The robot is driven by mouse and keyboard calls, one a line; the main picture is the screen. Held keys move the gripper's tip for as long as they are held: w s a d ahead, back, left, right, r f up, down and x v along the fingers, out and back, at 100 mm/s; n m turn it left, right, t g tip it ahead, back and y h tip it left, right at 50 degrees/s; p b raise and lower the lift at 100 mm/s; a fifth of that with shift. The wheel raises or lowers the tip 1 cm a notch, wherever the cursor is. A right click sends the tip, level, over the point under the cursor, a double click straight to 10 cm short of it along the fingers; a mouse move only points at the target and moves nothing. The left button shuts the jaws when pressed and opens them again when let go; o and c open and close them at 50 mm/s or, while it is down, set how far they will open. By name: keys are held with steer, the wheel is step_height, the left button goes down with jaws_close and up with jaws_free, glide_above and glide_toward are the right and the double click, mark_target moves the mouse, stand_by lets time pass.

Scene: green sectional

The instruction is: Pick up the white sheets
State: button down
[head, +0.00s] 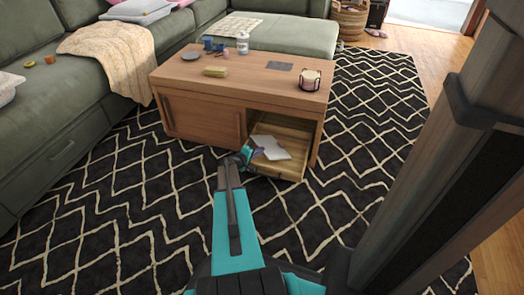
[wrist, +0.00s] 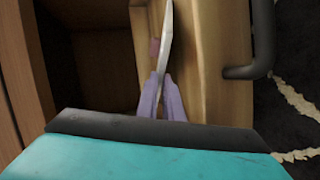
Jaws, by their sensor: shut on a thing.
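The white sheets (head: 271,147) are thin and flat, at the open drawer (head: 291,172) low in the wooden coffee table. In the wrist view the sheets (wrist: 166,35) appear nearly edge-on between my fingers. My gripper (head: 252,152) reaches the drawer from the front and is shut on the sheets' near edge. Its purple fingertips (wrist: 163,92) close around them. I cannot tell whether the sheets still touch the drawer bottom.
The drawer's dark handle (wrist: 262,42) is right of my fingers. A small reddish thing (wrist: 154,48) lies beside the sheets. On the coffee table (head: 257,82) stand a white bottle (head: 242,43), blue mugs and a candle holder (head: 310,80). A green sofa (head: 60,90) is at left; patterned rug surrounds the table.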

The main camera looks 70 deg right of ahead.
steer(key=shift+a+r+p, duration=0.2)
steer(key=shift+r+p, duration=0.2)
steer(key=shift+r, duration=0.1)
step_height(320, 180, up, 11)
steer(key=p, duration=0.4)
steer(key=s+a+p, duration=0.1)
steer(key=a+p, duration=0.2)
steer(key=a, duration=1.6)
steer(key=shift+a+f, duration=0.25)
steer(key=shift+f, duration=0.05)
